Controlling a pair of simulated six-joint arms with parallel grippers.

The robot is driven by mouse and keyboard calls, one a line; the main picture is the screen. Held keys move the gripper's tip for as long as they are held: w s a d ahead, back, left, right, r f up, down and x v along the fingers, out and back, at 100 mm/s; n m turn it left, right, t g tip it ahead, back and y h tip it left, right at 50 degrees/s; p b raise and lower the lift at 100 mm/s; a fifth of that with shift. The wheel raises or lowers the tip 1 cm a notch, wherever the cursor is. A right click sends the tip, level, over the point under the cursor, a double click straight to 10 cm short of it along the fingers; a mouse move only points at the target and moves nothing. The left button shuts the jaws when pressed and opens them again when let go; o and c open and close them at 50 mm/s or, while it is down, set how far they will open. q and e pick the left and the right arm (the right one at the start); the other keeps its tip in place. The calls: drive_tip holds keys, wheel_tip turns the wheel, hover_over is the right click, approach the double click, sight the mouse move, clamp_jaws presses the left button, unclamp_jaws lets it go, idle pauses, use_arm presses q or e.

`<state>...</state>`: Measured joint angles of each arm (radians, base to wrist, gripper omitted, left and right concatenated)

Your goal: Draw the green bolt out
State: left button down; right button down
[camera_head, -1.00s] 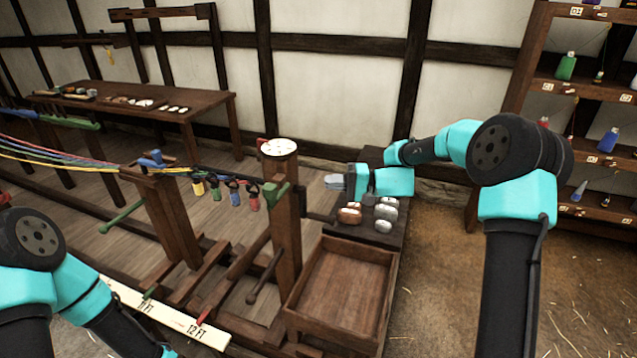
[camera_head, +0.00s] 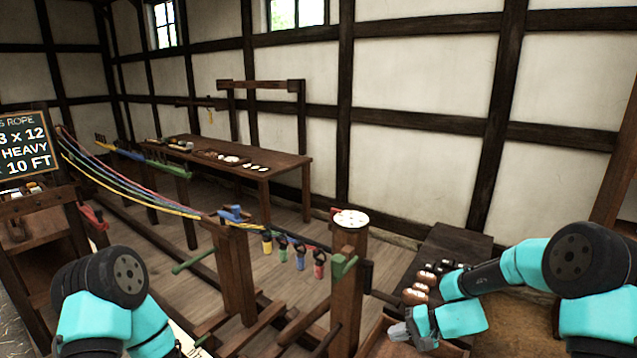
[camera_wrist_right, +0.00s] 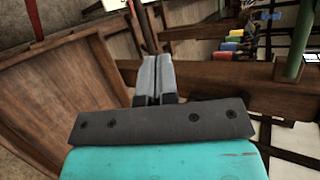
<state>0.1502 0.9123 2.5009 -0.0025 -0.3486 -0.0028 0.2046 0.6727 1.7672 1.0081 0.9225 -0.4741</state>
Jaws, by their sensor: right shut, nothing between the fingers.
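A green bolt-like bar (camera_head: 193,261) sticks out to the left from the middle wooden post (camera_head: 233,270) in the head view. A green block (camera_head: 343,266) sits on the right post (camera_head: 350,300); I cannot tell whether it is part of a bolt. A green rod (camera_wrist_right: 297,50) stands against a wooden beam in the right wrist view. My right gripper (camera_head: 398,331) is shut and empty, right of the right post and low near the tray; its fingers (camera_wrist_right: 155,75) are together in the wrist view. My left gripper is out of view; only its arm shows.
A wooden tray (camera_head: 372,338) lies beside the right gripper, and its inside shows in the wrist view (camera_wrist_right: 55,95). Yellow, green, blue and red tags (camera_head: 300,260) hang between the posts. Coloured strands run left. A dark bench (camera_head: 455,240) with small metal pieces stands behind.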

drive_tip(key=s+d+f+n+g+h, duration=0.1)
drive_tip(key=s+f+n+h, duration=0.3)
drive_tip(key=s+f, duration=1.8)
drive_tip(key=s+g+h, duration=0.1)
drive_tip(key=h, duration=0.3)
drive_tip(key=shift+f, duration=0.15)
drive_tip(key=c, duration=1.8)
unclamp_jaws()
drive_tip(key=shift+d, duration=0.1)
